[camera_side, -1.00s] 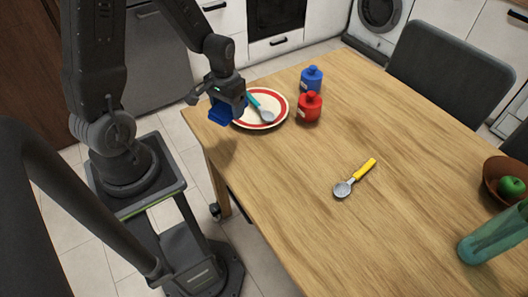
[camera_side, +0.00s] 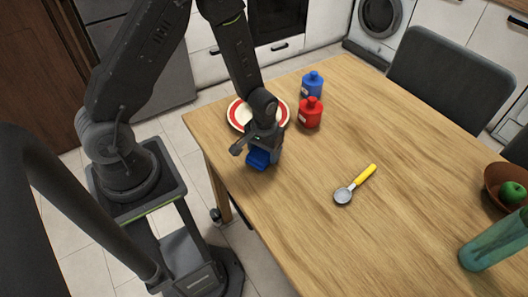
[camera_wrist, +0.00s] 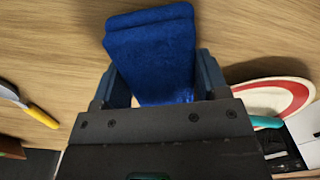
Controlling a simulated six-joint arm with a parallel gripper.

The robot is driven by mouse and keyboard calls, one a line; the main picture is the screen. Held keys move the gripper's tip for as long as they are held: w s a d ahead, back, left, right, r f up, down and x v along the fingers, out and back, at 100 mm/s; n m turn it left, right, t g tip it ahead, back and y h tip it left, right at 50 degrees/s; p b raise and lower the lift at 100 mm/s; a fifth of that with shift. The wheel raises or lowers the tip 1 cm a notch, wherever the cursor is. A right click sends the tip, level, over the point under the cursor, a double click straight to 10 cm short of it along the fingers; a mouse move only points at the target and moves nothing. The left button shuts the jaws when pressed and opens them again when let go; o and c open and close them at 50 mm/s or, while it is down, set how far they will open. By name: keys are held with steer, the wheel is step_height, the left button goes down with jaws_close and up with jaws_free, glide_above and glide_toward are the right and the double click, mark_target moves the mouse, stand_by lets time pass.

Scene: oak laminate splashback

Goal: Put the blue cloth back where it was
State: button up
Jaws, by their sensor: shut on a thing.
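The blue cloth (camera_side: 258,158) is held in my gripper (camera_side: 261,148), near the table's left edge and in front of the plate. In the wrist view the folded blue cloth (camera_wrist: 152,55) sits between the two fingers of my gripper (camera_wrist: 158,85), which are shut on it. In the side view the cloth looks a little above or close to the table; I cannot tell whether it touches.
A red-rimmed plate (camera_side: 236,117) stands behind my gripper; a teal handle (camera_wrist: 258,122) shows by it in the wrist view. A red bottle (camera_side: 310,114), a blue bottle (camera_side: 312,86) and a yellow-handled spoon (camera_side: 355,185) are to the right. The table's middle front is clear.

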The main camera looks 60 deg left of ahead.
steer(key=shift+f, duration=0.6)
steer(key=shift+f, duration=0.15)
steer(key=o, duration=0.9)
step_height(320, 180, up, 12)
steer(key=s+d+r+m+t, duration=0.1)
steer(key=s+r+m+t, duration=0.1)
steer(key=s+r, duration=0.4)
steer(key=s+d+r+m+t, duration=0.2)
steer(key=s+r, duration=0.5)
steer(key=r, duration=0.8)
steer(key=shift+s+d+r+m+t, duration=0.2)
steer(key=shift+d+r+m+t, duration=0.15)
steer(key=shift+t, duration=0.45)
